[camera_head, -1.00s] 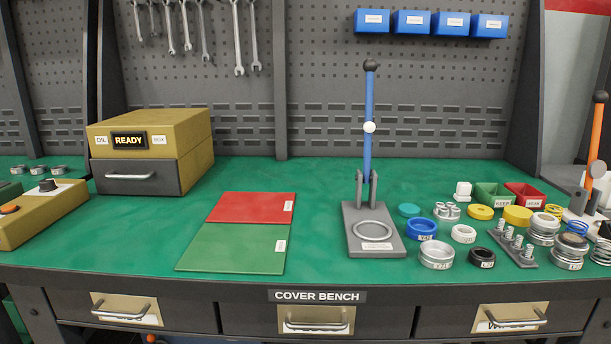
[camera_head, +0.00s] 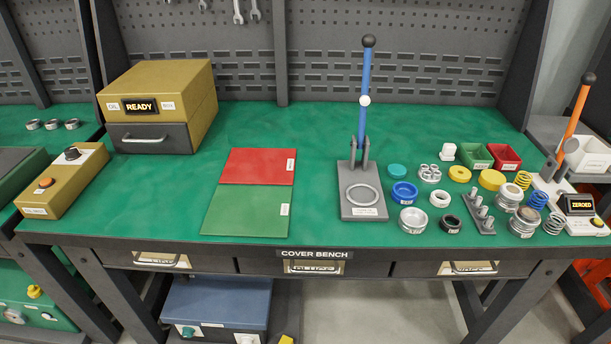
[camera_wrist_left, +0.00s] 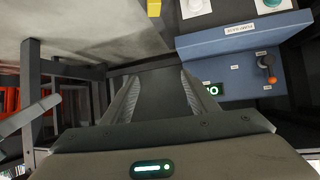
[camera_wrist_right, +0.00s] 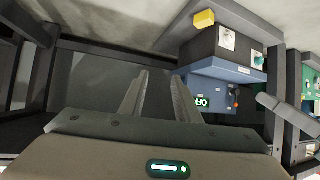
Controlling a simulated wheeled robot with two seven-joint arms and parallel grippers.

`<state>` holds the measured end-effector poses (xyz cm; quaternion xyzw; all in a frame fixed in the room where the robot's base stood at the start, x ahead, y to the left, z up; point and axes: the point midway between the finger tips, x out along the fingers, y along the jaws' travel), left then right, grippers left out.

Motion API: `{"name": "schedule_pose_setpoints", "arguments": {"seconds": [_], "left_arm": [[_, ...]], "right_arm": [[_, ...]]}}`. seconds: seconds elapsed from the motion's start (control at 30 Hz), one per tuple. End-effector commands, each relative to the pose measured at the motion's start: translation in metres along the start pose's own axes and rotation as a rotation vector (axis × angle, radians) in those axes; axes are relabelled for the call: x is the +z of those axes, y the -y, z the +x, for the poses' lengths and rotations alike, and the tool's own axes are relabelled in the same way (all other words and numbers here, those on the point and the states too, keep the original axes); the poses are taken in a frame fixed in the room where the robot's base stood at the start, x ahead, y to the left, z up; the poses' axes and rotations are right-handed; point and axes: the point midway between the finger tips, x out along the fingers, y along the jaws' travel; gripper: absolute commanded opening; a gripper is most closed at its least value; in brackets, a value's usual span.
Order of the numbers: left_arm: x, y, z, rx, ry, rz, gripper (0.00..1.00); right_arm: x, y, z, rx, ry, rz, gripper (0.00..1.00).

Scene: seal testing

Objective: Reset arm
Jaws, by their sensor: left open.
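My left gripper (camera_wrist_left: 160,95) shows in the left wrist view with its two fingers apart and nothing between them. My right gripper (camera_wrist_right: 155,95) shows in the right wrist view, also with its fingers apart and empty. Both point down below bench level, near a blue box (camera_wrist_left: 245,60) with labels and a lit display. The blue box also shows in the right wrist view (camera_wrist_right: 225,68). Neither arm shows in the head view. The cover bench (camera_head: 310,120) has a green top with nothing of mine on it.
A blue-levered press (camera_head: 365,140) stands mid-bench. Rings, springs and small bins (camera_head: 476,156) crowd the right. A red and green mat (camera_head: 250,190) lies left of the press. An oil box marked READY (camera_head: 165,95) and a control box (camera_head: 62,180) stand at left.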

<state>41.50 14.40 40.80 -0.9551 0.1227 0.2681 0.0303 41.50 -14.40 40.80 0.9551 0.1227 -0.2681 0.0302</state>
Motion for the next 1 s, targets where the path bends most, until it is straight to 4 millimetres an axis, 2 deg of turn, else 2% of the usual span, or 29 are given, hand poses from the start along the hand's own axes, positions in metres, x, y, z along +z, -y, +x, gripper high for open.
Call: {"name": "schedule_pose_setpoints", "arguments": {"seconds": [0.03,0.1,0.2,0.3,0.4,0.57,1.0], "left_arm": [[0.017,0.003,-0.014,-0.007,0.095,-0.006,0.54],[0.053,0.007,-0.027,-0.015,0.216,-0.014,0.54],[0.095,0.010,-0.047,-0.023,0.360,-0.025,0.54],[0.125,0.011,-0.065,-0.029,0.462,-0.033,0.54],[0.143,0.012,-0.075,-0.032,0.519,-0.038,0.54],[0.152,0.013,-0.079,-0.033,0.544,-0.040,0.54],[0.151,0.013,-0.078,-0.033,0.541,-0.040,0.54]], "right_arm": [[0.017,-0.003,-0.014,0.007,0.096,0.006,0.30],[0.052,-0.006,-0.027,0.015,0.216,0.014,0.30],[0.095,-0.009,-0.047,0.023,0.360,0.025,0.30],[0.125,-0.011,-0.065,0.029,0.463,0.033,0.30],[0.143,-0.012,-0.075,0.032,0.520,0.038,0.30],[0.152,-0.013,-0.079,0.033,0.544,0.040,0.30],[0.151,-0.013,-0.078,0.033,0.541,0.040,0.30]]}}
